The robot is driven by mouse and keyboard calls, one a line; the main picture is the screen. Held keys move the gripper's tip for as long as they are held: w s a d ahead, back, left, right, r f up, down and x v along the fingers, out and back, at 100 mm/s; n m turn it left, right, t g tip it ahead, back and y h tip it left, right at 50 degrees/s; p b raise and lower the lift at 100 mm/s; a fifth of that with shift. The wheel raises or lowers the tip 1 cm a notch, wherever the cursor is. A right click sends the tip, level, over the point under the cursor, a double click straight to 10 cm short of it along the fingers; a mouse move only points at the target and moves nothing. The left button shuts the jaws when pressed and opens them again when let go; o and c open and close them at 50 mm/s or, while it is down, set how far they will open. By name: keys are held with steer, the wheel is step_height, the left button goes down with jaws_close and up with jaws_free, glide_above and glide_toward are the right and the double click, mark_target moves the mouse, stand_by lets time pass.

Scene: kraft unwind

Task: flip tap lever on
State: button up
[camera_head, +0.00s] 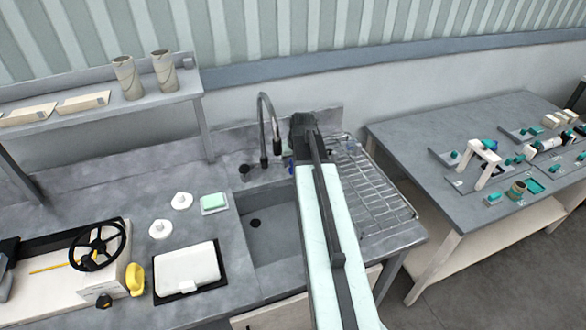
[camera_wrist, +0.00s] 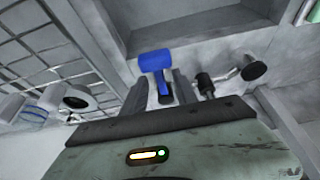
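The tap (camera_head: 264,130) stands behind the sink, with a tall curved metal spout and dark fittings. A blue lever-like piece (camera_head: 290,166) shows just right of the tap, partly hidden by my arm. In the wrist view the blue piece (camera_wrist: 156,61) has a thick head and a narrower stem running down between my fingers. My gripper (camera_wrist: 160,88) is open, with one dark finger on each side of the stem; contact cannot be told. In the head view my gripper (camera_head: 303,125) is a dark shape at the sink's back edge, its fingers hidden.
The sink basin (camera_head: 262,222) lies left of my arm, and a wire drying rack (camera_head: 368,185) lies right. A black knob (camera_head: 244,171) stands left of the tap. In the wrist view a black-tipped metal tube (camera_wrist: 205,83) is close right of my fingers.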

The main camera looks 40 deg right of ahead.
jaws_close()
stand_by(1.4)
